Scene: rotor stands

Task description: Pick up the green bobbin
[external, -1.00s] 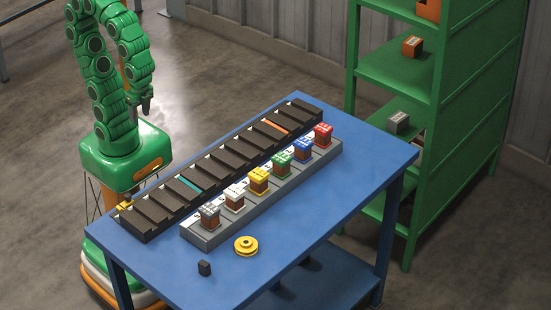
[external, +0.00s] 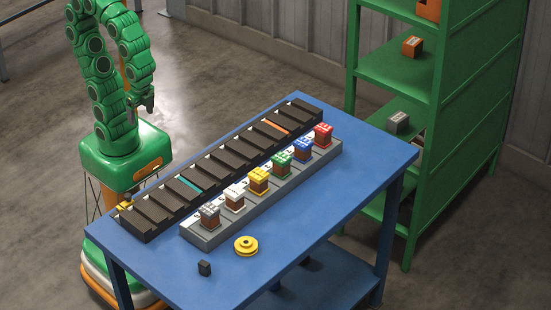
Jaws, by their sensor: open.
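The green bobbin (external: 281,163) stands upright on the grey rack (external: 211,239), with a green top and a brown wound body. It sits between a yellow bobbin (external: 258,179) and a blue bobbin (external: 303,148). My gripper (external: 146,115) hangs pointing down, open and empty, at the left beyond the table's far side. It is well apart from the green bobbin, with the dark slotted rack between them.
A dark slotted rack (external: 212,173) lies along the far side of the blue table (external: 345,190). White, grey and red-topped bobbins share the grey rack. A yellow pulley (external: 246,246) and a small black block (external: 204,268) lie in front. Green shelves (external: 455,120) stand at the right.

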